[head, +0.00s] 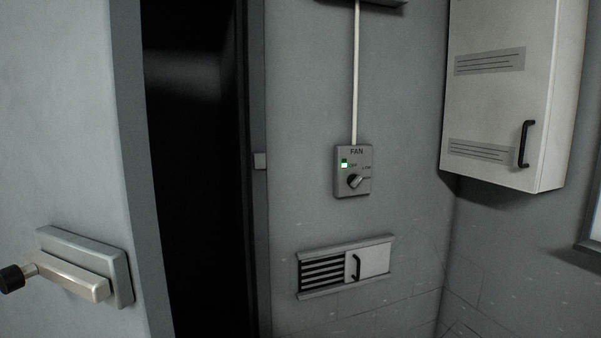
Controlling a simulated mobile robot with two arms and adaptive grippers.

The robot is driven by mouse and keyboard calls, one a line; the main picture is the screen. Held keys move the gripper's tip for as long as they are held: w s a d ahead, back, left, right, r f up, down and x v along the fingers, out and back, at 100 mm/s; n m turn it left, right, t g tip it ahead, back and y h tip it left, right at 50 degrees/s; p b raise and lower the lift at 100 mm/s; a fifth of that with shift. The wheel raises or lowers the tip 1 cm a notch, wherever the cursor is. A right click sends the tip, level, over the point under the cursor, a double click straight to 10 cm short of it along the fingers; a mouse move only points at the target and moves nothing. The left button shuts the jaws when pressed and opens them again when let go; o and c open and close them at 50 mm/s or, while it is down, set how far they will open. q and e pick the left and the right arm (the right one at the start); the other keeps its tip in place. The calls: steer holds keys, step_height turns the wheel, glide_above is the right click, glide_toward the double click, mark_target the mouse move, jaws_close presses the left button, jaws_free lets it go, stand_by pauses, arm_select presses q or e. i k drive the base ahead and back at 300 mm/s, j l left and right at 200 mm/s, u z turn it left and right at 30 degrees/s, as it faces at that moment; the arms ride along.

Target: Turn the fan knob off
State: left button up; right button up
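The fan control box (353,188) is a small grey panel marked FAN, fixed to the wall right of the dark doorway. Its knob (355,182) is a short light-coloured lever, tilted towards the upper right. Labels sit around the knob, with OFF at the upper left; the others are too small to read surely. A small light (344,163) beside OFF glows green. Neither of my grippers is in view.
An open grey door (60,130) with a lever handle (72,274) fills the left. Below the box is a vent (322,273) with a sliding cover. A white cabinet (500,105) juts out at upper right. A conduit (356,80) runs above the box.

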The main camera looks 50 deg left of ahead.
mark_target(354, 179)
steer(key=i+u, duration=0.1)
steer(key=u, duration=2.05)
